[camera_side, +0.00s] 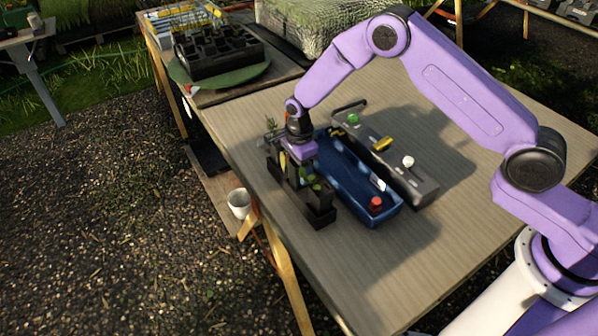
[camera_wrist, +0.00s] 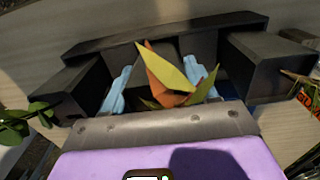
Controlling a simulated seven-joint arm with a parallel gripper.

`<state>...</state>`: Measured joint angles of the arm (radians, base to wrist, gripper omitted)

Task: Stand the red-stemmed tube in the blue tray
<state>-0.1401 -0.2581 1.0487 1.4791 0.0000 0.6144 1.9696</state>
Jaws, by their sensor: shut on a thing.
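My gripper (camera_side: 293,172) is down at the black rack (camera_side: 320,220) in the side view, left of the blue tray (camera_side: 343,178). In the wrist view its two pale blue fingers (camera_wrist: 160,92) stand on either side of a plant with yellow-green and orange leaves (camera_wrist: 166,74). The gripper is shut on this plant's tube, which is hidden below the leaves. I cannot tell its stem colour. The black rack (camera_wrist: 165,36) surrounds the fingers in the wrist view. The blue tray holds a red-topped thing (camera_side: 376,203) at its near end.
A grey tray (camera_side: 425,190) lies beside the blue one, with green, yellow and white things on it. Green leaves (camera_wrist: 24,122) stick out at left in the wrist view. A white cup (camera_side: 238,203) is off the table's left edge. The table front is clear.

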